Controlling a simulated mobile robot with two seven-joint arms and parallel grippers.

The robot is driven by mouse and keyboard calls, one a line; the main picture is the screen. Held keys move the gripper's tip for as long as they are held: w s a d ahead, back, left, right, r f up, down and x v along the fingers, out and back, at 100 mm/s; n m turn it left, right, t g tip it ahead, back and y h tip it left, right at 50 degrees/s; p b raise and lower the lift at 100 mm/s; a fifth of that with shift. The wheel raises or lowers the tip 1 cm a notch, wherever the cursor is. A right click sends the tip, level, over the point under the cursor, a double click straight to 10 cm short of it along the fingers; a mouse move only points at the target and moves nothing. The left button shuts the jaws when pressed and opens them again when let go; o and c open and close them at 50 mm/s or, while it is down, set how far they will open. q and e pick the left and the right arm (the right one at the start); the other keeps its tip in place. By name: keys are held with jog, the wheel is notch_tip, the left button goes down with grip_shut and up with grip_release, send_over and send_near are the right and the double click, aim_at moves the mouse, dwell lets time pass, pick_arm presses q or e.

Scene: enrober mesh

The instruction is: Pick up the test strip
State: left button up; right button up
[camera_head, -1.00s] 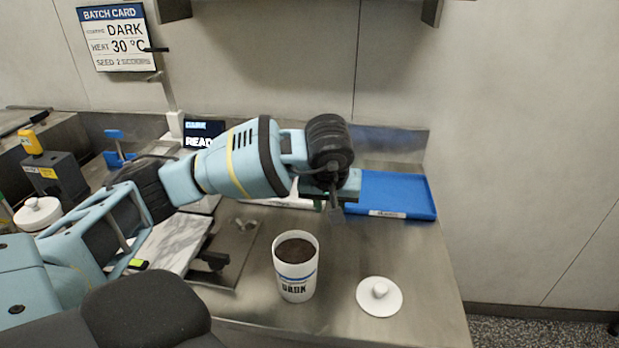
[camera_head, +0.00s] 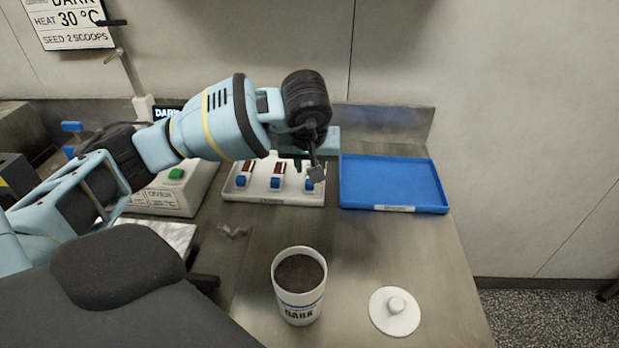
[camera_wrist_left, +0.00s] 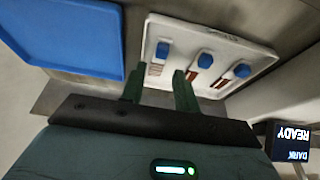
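Three test strips with blue ends and dark brown parts lie side by side in a white tray (camera_head: 265,198): the left strip (camera_head: 241,181), the middle strip (camera_head: 275,183) and the right strip (camera_head: 309,184). My left gripper (camera_head: 317,170) hangs over the tray's right end and partly hides the right strip. In the left wrist view, my left gripper (camera_wrist_left: 157,75) has its two dark green fingers apart with nothing held. My right gripper is not in view.
An empty blue tray (camera_head: 395,180) sits right of the white tray. A white cup of dark contents (camera_head: 299,305) and a white lid (camera_head: 394,311) stand nearer. A pale device with a green button (camera_head: 165,195) is at left. Bare steel lies between.

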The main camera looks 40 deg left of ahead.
aim_at(310, 183)
pick_arm(q)
jog(key=shift+a+x, duration=0.2)
jog(key=shift+x, duration=3.65)
grip_shut()
